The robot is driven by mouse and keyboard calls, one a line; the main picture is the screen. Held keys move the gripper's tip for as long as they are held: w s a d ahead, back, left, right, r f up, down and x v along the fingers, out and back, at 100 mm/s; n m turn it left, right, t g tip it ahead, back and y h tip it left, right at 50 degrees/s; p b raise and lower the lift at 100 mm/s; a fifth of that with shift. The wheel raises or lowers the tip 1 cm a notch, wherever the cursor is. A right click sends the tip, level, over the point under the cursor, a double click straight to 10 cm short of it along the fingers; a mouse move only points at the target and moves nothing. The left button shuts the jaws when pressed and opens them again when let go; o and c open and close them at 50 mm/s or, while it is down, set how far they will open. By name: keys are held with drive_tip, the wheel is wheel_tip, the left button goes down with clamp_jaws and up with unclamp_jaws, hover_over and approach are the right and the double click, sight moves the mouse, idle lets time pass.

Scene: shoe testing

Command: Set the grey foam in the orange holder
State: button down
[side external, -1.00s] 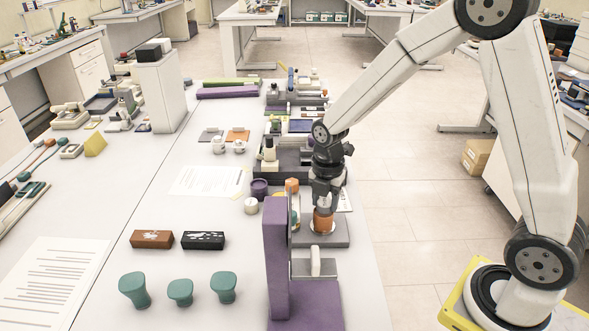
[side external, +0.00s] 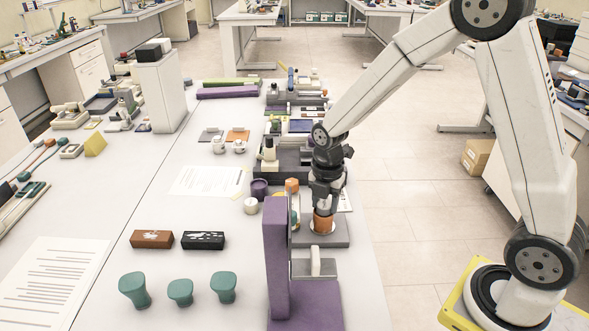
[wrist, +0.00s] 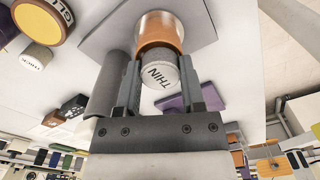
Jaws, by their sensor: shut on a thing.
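The grey foam (wrist: 157,54) is a short grey cylinder with a white end face marked "THIN", seen in the wrist view. My gripper (wrist: 158,75) is shut on it, with one finger on each side. The orange holder (wrist: 158,28) is a round orange cup directly beyond the foam. The foam's far end meets or enters the holder's opening; how deep it sits I cannot tell. In the side view, my gripper (side external: 324,204) points down right over the orange holder (side external: 323,223), which stands on a grey plate (side external: 340,238). The foam is hidden there by the fingers.
A tall purple stand (side external: 276,260) rises close in front of the grey plate. A purple cup (side external: 259,189), a white cylinder (side external: 251,206) and an orange block (side external: 292,185) stand left of the gripper. Dark equipment (side external: 285,160) lies behind it.

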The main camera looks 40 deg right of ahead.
drive_tip(key=shift+f, duration=0.15)
drive_tip(key=shift+r, duration=0.45)
idle(0.6)
drive_tip(key=shift+w, duration=0.1)
idle(1.0)
drive_tip(key=shift+f, duration=0.45)
idle(0.4)
drive_tip(key=shift+r, duration=0.45)
drive_tip(key=shift+m, duration=0.3)
idle(0.4)
